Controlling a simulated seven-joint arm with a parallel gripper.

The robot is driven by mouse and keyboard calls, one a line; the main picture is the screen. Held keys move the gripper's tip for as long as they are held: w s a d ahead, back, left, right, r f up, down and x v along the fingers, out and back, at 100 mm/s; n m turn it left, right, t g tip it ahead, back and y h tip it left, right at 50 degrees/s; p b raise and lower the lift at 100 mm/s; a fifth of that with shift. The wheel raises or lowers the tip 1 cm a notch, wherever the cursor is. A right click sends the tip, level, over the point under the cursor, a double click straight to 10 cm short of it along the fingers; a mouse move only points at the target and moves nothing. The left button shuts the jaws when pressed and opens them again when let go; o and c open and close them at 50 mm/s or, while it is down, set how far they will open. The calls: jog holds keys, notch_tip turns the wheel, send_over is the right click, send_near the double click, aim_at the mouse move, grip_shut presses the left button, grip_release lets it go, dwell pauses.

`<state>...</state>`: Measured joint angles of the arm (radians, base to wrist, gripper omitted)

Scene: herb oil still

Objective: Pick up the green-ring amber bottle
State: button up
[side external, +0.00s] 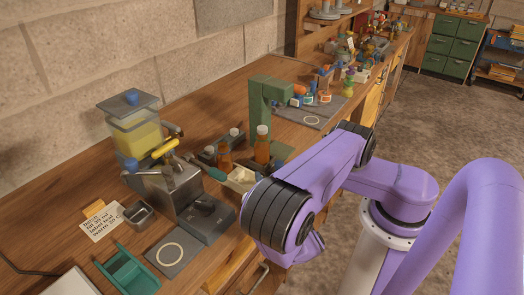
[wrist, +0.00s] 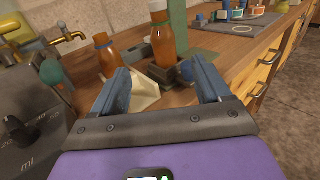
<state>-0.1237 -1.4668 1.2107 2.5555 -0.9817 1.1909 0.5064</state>
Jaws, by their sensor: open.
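Two amber bottles stand near each other by the green stand. In the wrist view, one amber bottle (wrist: 162,42) with a pale cap stands upright beyond my fingers. The other amber bottle (wrist: 103,55) is further left and looks tilted in this view. They also show in the side external view, the right bottle (side external: 262,148) and the left bottle (side external: 224,157).
A white piece (wrist: 145,92) lies on the bench between my fingers and the bottles. A dark dial unit (wrist: 30,125) is close on the left, with brass taps (wrist: 62,40) behind it. The green stand (side external: 260,105) rises behind the bottles. A grey mat (side external: 312,112) holds small jars.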

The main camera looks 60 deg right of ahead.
aim_at(265, 151)
jog(key=x, duration=1)
jog(key=shift+d, duration=0.2)
jog(key=shift+x, duration=2.55)
jog(key=shift+d+f, duration=0.15)
grip_shut()
jog(key=shift+r, duration=0.3)
